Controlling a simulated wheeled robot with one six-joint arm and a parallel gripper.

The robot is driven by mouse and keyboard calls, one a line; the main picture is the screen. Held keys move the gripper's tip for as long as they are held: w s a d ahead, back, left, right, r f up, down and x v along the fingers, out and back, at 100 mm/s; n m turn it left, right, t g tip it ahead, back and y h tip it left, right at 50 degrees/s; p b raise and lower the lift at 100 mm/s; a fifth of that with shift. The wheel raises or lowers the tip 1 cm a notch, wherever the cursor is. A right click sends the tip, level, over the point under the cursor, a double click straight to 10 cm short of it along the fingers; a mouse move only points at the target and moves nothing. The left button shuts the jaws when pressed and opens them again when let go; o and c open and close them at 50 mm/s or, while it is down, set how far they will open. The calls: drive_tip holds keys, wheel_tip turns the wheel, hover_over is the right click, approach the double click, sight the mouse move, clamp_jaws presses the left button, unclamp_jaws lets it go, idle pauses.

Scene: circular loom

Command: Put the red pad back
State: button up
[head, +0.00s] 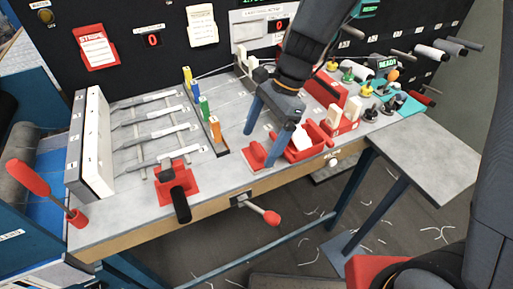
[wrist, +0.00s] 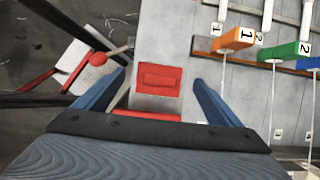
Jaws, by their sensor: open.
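The red pad (head: 253,153) lies flat on the grey tabletop near its front edge, left of the red tray. In the wrist view the red pad (wrist: 160,80) shows a raised rectangular block on its top. My gripper (head: 259,150) is open and pointed down over the pad. In the wrist view its blue fingers (wrist: 160,80) stand on either side of the pad, with visible gaps. The gripper appears empty; the exact height of the fingertips above the table is unclear.
The red tray (head: 322,137) with a white piece is just right of my gripper. Coloured numbered blocks (head: 214,130) stand behind left. A red clamp with a black handle (head: 181,206) sits at front left. A red-knobbed lever (head: 270,216) juts from the front edge.

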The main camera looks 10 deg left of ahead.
drive_tip(key=b+v, duration=0.1)
drive_tip(key=v, duration=0.8)
drive_tip(key=s+d+f+n+t+h, duration=0.2)
drive_tip(key=d+n, duration=0.4)
drive_tip(key=d, duration=0.4)
drive_tip(key=s+d+f+n+t+h, duration=0.2)
drive_tip(key=d+f+n, duration=0.3)
drive_tip(key=d, duration=0.5)
drive_tip(key=shift+s+n, duration=0.4)
drive_tip(key=shift+s, duration=0.05)
drive_tip(key=shift+f+b, duration=0.75)
drive_tip(key=shift+c, duration=0.4)
